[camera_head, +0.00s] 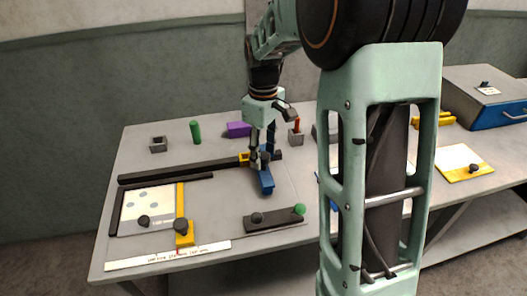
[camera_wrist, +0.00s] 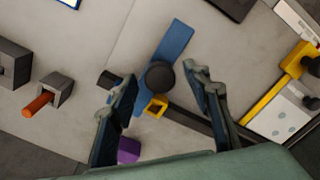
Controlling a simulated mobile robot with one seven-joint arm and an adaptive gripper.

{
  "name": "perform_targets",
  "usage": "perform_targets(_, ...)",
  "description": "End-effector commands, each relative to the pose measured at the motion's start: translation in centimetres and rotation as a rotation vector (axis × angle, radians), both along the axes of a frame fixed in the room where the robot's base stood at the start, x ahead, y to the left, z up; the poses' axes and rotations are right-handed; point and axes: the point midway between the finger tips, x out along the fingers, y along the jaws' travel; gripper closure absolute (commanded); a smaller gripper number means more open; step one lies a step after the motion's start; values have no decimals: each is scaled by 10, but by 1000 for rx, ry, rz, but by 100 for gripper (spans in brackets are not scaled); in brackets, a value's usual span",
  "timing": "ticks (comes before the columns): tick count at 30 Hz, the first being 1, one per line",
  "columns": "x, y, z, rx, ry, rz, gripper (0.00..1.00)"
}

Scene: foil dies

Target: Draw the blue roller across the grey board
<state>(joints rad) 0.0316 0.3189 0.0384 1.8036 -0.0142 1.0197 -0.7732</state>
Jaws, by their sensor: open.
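A blue bar-shaped piece (camera_head: 266,183) with a dark round knob lies near the middle of the table; it seems to be the blue roller. In the wrist view the blue piece (camera_wrist: 173,43) runs diagonally, with its knob (camera_wrist: 160,76) between my fingers. My gripper (camera_head: 262,158) points down over the knob end, open, with a finger on each side in the wrist view (camera_wrist: 160,82). I cannot tell whether the fingers touch the knob. A flat pale grey surface (camera_wrist: 230,60) lies around the blue piece; I cannot tell for sure whether it is the grey board.
A long dark rail (camera_head: 185,172) with a yellow piece (camera_head: 244,159) runs beside the blue piece. A purple block (camera_head: 239,129) and green cylinder (camera_head: 195,131) stand behind. A dotted white card (camera_head: 150,203) lies left.

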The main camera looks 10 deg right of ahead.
Motion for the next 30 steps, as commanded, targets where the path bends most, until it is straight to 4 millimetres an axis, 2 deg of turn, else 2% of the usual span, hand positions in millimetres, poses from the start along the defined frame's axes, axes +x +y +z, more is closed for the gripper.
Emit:
perform_targets(4, 0, 0, 0, 0, 0, 0, 58)
perform_targets(15, 0, 0, 0, 0, 0, 0, 99)
perform_targets(25, 0, 3, 1, 1, -1, 1, 100)
perform_targets(30, 0, 24, 2, 1, 0, 5, 100)
